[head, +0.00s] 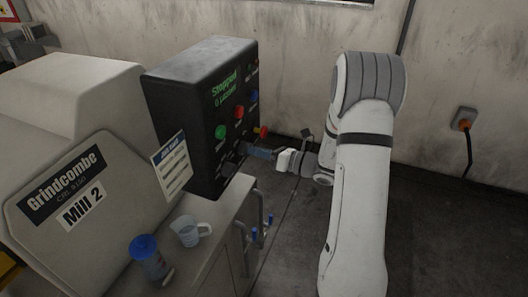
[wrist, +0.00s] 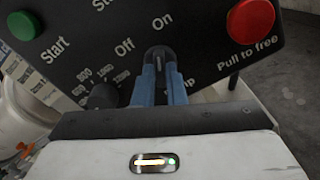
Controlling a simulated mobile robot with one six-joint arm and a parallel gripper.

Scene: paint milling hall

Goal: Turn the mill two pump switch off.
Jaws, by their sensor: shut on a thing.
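The black control box (head: 185,125) stands on the Mill 2 machine, marked Grindcombe, and its screen reads "Stopped". My gripper (head: 256,152) is at the lower part of its face. In the wrist view, the blue fingers (wrist: 160,82) are shut on a black switch knob (wrist: 158,53). "Off" is printed at its upper left and "On" above it. The label below is mostly hidden by the fingers; only its end, "mp", shows. I cannot tell exactly which mark the knob points to.
A dark speed knob (wrist: 103,95) is left of the fingers. A red "Pull to free" button (wrist: 250,20) is at the right and a green button (wrist: 21,26) at the left. A clear jug (head: 187,231) and a blue-lidded container (head: 147,256) stand on the machine's ledge.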

